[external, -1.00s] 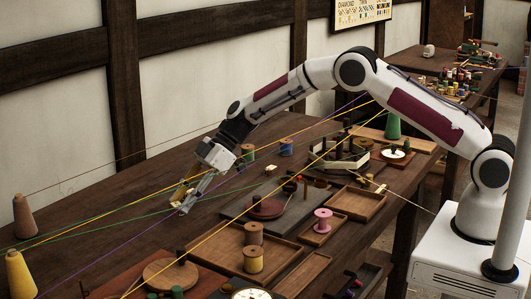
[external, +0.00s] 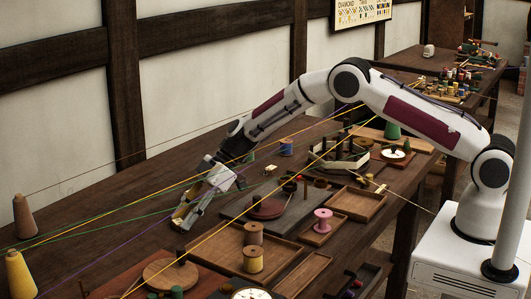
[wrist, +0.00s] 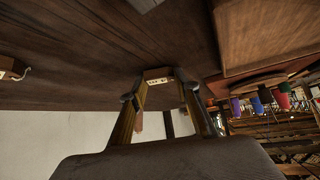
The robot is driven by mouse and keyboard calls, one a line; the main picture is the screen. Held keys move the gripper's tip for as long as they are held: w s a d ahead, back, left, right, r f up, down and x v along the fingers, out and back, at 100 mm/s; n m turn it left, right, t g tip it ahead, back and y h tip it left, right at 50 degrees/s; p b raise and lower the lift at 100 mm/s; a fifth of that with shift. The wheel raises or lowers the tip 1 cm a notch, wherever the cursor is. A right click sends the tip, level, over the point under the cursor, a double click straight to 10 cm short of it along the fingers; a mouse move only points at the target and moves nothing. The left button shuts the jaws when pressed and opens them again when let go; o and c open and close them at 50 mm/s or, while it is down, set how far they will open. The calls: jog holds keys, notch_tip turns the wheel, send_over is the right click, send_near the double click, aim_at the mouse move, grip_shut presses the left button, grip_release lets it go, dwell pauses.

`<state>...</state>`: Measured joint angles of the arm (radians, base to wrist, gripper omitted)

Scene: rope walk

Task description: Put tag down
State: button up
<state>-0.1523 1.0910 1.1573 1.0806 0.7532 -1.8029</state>
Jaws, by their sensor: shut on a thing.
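My gripper (external: 181,222) is low over the dark wooden table (external: 130,204), left of the trays in the external view. In the wrist view its two fingers (wrist: 158,84) are closed on a small pale tag (wrist: 158,73) with dark marks. The tag sits between the fingertips, close to the tabletop. I cannot tell whether it touches the wood. In the external view the fingers mostly hide the tag.
Taut coloured threads, including a yellow one (external: 120,206), cross near my gripper. A wooden tray (external: 203,250) with spools lies to the right. Cone spools (external: 20,275) stand at the left. A small pale object (external: 270,169) lies behind.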

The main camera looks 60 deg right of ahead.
jog(key=shift+f, duration=0.15)
jog(key=o, duration=0.7)
jog(key=shift+o, duration=0.2)
jog(key=shift+d+r, duration=0.25)
jog(key=shift+r, duration=0.2)
jog(key=v, duration=1.1)
jog(key=shift+s+d+r, duration=0.1)
jog(key=shift+r, duration=0.05)
dwell(0.3)
